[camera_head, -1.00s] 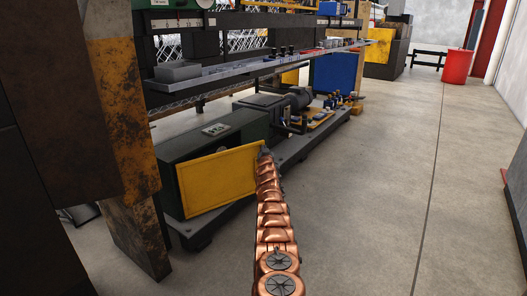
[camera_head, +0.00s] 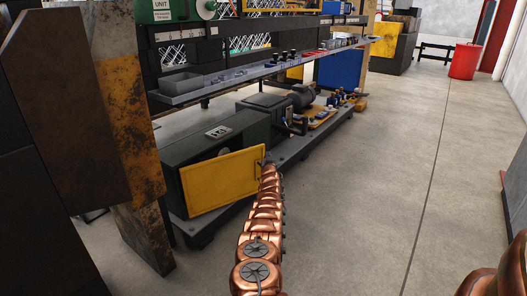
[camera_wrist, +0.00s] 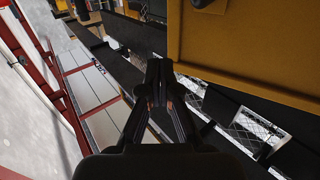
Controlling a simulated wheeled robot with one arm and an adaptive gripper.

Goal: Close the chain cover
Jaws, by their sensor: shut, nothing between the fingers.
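The chain cover is a yellow panel (camera_head: 222,182) on the front of a dark green box (camera_head: 205,143) low on the machine's base. It looks partly swung out, with its right edge away from the box; the exact gap is hard to tell. My gripper (camera_head: 265,160) is at the panel's right edge in the head view. In the wrist view my gripper (camera_wrist: 160,68) is shut and empty, with the yellow panel (camera_wrist: 250,48) large at the upper right, beside the fingertips. I cannot tell whether they touch it.
A grey shelf (camera_head: 235,76) runs above the box. A dark motor (camera_head: 301,96) stands behind it on the base. A rusty yellow-and-brown post (camera_head: 130,120) stands close at the left. The concrete floor (camera_head: 365,170) to the right is clear, with a red bin (camera_head: 463,62) far off.

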